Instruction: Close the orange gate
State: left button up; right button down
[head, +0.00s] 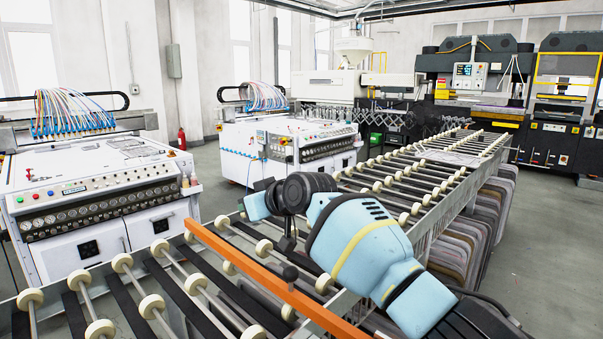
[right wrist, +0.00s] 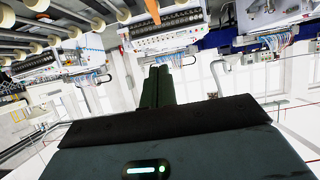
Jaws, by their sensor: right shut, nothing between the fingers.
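The orange gate (head: 245,263) shows in the head view as a long flat orange bar, slanting over the conveyor rollers from centre left to the lower right. A small piece of orange also shows at the top of the right wrist view (right wrist: 152,10). My right gripper (right wrist: 160,70) is shut and empty, with its dark fingers together. In the head view its hand is above the bar, behind my light blue arm, and its fingertips are hard to make out. I cannot tell if it touches the bar. My left gripper is out of view.
Roller conveyor rails (head: 125,262) fill the lower left, and another roller conveyor (head: 440,165) runs to the back right. White control cabinets (head: 95,190) stand at the left and centre (head: 300,140). Dark presses (head: 475,75) stand at the back. Grey floor (head: 545,235) is clear at the right.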

jog(key=p+v, duration=0.1)
jog(key=v, duration=0.6)
dwell(0.3)
jog(key=shift+s+d, duration=0.2)
